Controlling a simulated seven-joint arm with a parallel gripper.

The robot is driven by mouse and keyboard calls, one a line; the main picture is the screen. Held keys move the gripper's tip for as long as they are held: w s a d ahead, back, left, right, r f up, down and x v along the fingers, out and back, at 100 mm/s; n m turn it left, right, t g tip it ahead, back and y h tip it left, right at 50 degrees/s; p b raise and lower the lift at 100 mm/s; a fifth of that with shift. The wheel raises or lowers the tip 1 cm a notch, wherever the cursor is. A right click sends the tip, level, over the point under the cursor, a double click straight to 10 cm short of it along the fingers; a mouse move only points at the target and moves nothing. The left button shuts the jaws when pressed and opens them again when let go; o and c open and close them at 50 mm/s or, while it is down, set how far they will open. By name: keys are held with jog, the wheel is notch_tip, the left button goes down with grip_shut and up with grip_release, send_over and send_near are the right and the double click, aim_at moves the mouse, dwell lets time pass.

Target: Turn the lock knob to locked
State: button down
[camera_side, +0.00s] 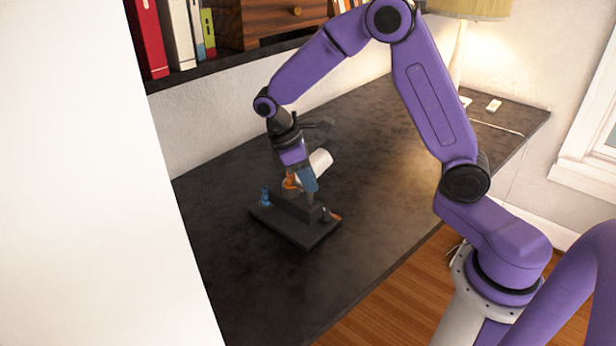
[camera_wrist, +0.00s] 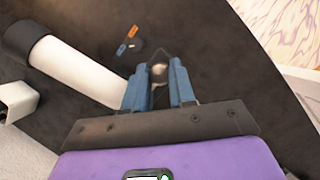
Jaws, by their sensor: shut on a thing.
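A dark lock fixture on a flat black base plate (camera_side: 312,238) stands on the dark desk. My gripper (camera_side: 306,188) points down over the fixture, its blue fingers low beside the raised block. In the wrist view, my gripper (camera_wrist: 158,78) has its fingers on either side of the lock knob (camera_wrist: 158,71), a small part with a shiny rounded top. The fingers are shut on it and hide its sides. An orange mark and a blue mark (camera_wrist: 121,50) show beyond the fingertips in the wrist view. I cannot tell which way the knob points.
A white cylinder (camera_side: 320,161) is near my gripper; in the wrist view a white cylinder with a dark end (camera_wrist: 72,68) lies left of the fingers. A blue piece (camera_side: 265,197) stands at the plate's left end. The desk (camera_side: 375,200) right of the fixture is clear.

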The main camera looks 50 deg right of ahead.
jog(key=shift+m, duration=0.3)
jog(key=c, duration=0.9)
grip_release()
jog(key=shift+c, duration=0.2)
jog(key=v, duration=1.7)
jog(key=shift+r, duration=0.3)
jog(key=shift+d, duration=0.1)
